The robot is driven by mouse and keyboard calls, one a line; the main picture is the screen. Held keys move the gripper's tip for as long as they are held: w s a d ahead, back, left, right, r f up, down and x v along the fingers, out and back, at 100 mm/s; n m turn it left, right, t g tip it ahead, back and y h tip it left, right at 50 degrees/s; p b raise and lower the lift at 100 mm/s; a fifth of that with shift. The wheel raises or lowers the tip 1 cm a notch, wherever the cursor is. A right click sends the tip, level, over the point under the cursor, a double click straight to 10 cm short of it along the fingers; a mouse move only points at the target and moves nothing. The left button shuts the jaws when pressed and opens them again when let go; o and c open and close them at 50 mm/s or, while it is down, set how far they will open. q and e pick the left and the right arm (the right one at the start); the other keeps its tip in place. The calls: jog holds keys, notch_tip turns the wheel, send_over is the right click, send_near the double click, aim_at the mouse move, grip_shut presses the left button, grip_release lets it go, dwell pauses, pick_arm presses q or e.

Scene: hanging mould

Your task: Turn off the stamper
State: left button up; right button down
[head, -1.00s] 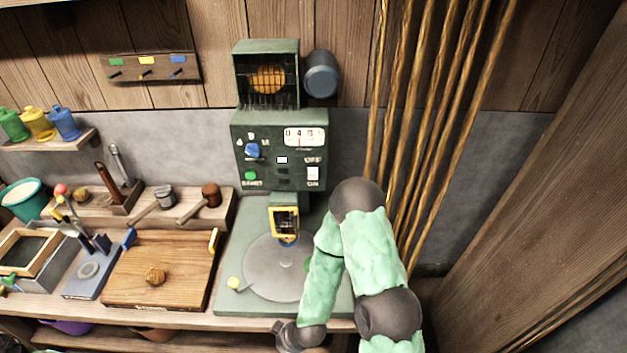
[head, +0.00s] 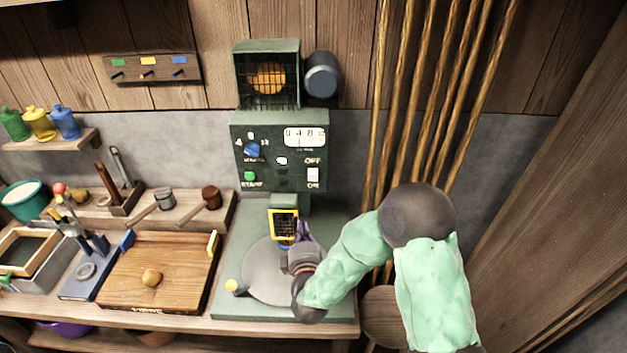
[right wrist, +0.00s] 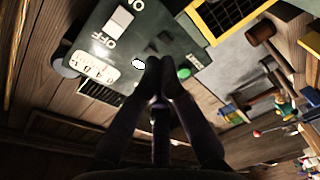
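The stamper (head: 280,128) is a green machine with a control panel, standing at the back of the bench. Its white switch (head: 313,174) sits at the panel's right, between OFF above and ON below; I cannot tell which way it is tipped. The switch also shows at the upper left of the right wrist view (right wrist: 121,20). My right gripper (head: 303,231) is over the round plate, below and in front of the panel, apart from the switch. Its fingers (right wrist: 162,66) come together at the tips, with nothing seen between them. My left gripper is out of view.
The panel also has a blue knob (head: 253,150), a green button (head: 249,176) and a counter (head: 304,137). A yellow-framed part (head: 283,223) hangs close by my right gripper. Ropes (head: 425,110) hang to the right. A wooden board (head: 160,270) lies left.

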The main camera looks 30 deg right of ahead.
aim_at(314, 171)
notch_tip(314, 171, up, 6)
jog(key=s+d+n+h, duration=0.1)
jog(key=d+h, duration=0.1)
jog(key=h, duration=0.1)
jog(key=shift+s+d+f+t, duration=0.15)
jog(key=shift+s+f+t, duration=0.05)
jog(key=shift+t, duration=0.2)
jog(key=shift+w+d, duration=0.1)
jog(key=b+x, duration=0.2)
jog(key=x, duration=1.1)
jog(key=shift+w+d, duration=0.15)
jog(key=shift+w, duration=0.15)
jog(key=shift+r, duration=0.1)
jog(key=shift+w+d+r+g+p, duration=0.2)
jog(key=shift+w+r+g+p, duration=0.15)
jog(key=shift+p, duration=0.75)
jog(key=shift+f+b, duration=0.35)
jog(key=shift+s, duration=0.1)
